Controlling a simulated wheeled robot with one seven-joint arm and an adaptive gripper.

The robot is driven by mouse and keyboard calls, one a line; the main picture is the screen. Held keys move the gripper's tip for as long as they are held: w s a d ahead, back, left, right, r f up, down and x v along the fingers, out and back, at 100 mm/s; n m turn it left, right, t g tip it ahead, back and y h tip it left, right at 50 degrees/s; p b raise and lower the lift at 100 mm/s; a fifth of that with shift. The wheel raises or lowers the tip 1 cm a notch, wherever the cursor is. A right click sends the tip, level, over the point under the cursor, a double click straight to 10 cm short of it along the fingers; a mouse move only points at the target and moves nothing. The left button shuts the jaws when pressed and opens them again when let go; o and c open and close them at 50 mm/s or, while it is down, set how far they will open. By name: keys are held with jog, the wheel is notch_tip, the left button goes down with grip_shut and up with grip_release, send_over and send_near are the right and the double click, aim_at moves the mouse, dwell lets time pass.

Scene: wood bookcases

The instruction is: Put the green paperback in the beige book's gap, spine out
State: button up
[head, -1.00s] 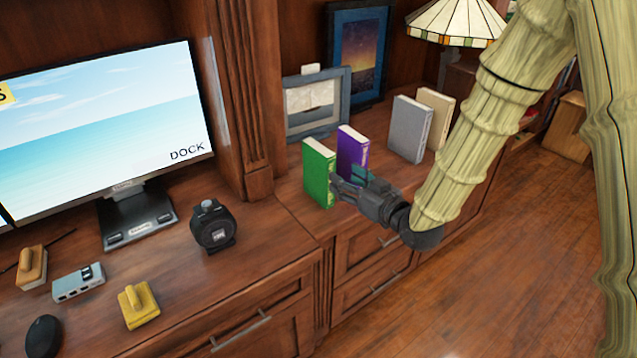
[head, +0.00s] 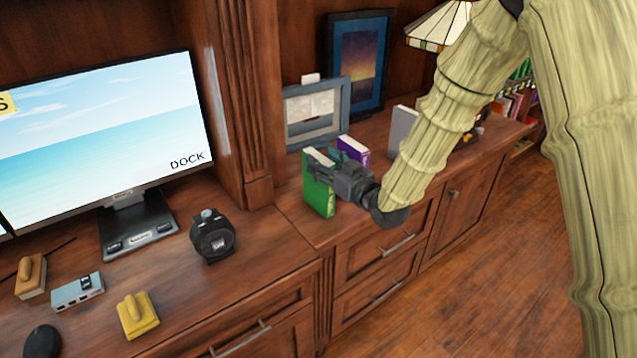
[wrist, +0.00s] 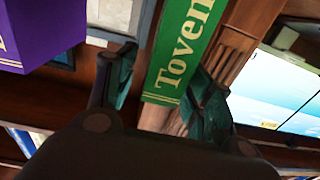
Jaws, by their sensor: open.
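The green paperback (head: 318,186) stands upright near the front left of the wooden cabinet top. In the wrist view its green spine (wrist: 184,50), lettered "Toven", lies between the two open fingers. My gripper (head: 322,161) is open around the upper part of the book; I cannot tell whether either finger touches it. The purple book (head: 353,150) stands just to the right, partly behind my gripper, and shows in the wrist view (wrist: 45,35). A grey book (head: 403,125) stands further right, partly behind my arm. The beige book is hidden.
Framed pictures (head: 318,112) lean at the back. On the lower desk at left are a monitor (head: 100,130), a black clock-like object (head: 213,237) and a yellow block (head: 138,315). The cabinet's front edge is near the green book.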

jog(key=shift+x, duration=1.3)
jog(key=shift+f, duration=0.1)
grip_shut()
